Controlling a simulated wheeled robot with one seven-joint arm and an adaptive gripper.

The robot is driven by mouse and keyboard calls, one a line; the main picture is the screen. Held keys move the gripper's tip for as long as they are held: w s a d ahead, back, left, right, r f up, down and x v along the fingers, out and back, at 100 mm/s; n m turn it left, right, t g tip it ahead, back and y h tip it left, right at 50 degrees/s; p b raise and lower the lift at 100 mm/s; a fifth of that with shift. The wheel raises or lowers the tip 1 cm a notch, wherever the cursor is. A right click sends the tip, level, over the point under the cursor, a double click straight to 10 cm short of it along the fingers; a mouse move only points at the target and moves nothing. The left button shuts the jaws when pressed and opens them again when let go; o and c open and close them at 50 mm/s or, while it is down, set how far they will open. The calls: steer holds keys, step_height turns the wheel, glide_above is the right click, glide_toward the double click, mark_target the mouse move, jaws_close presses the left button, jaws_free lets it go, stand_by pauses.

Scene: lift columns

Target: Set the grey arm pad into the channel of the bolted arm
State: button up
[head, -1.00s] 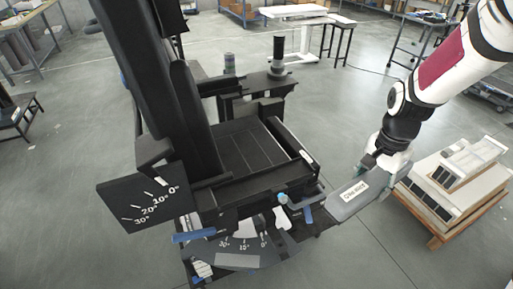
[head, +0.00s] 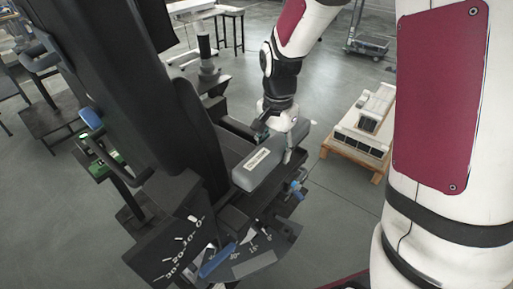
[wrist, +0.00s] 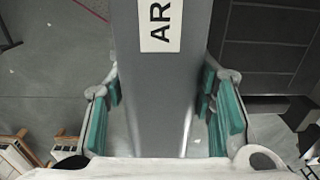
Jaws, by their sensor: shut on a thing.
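The grey arm pad (head: 284,164), a long block with a white label, is held in my gripper (head: 286,132) at its far right end. In the head view it hangs over the right side of the black seat, its near end pointing to the lower left. In the wrist view the pad (wrist: 160,105) runs between the two teal-padded fingers of my gripper (wrist: 163,108), which close on its sides. The pad and my arm hide much of the seat's right side. I cannot make out the bolted arm's channel or whether the pad touches anything below.
The black backrest (head: 125,85) rises at the left. A black panel with an angle scale (head: 170,235) and a blue lever (head: 216,262) stand in front. A pallet with white and dark blocks (head: 362,125) lies on the floor at the right. Open floor lies between.

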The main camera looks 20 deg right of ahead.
steer(key=shift+w+f+b, duration=0.1)
steer(key=shift+f+b, duration=1.2)
steer(key=shift+f, duration=1.3)
steer(key=shift+r, duration=0.1)
steer(key=shift+a+f, duration=0.15)
steer(key=shift+f, duration=0.3)
steer(key=shift+s+f, duration=0.2)
steer(key=shift+f, duration=0.8)
steer(key=o, duration=1.6)
steer(key=shift+o, duration=0.8)
steer(key=o, duration=0.4)
steer(key=shift+c, duration=0.2)
steer(key=shift+r+p, duration=0.4)
steer(key=shift+r, duration=0.65)
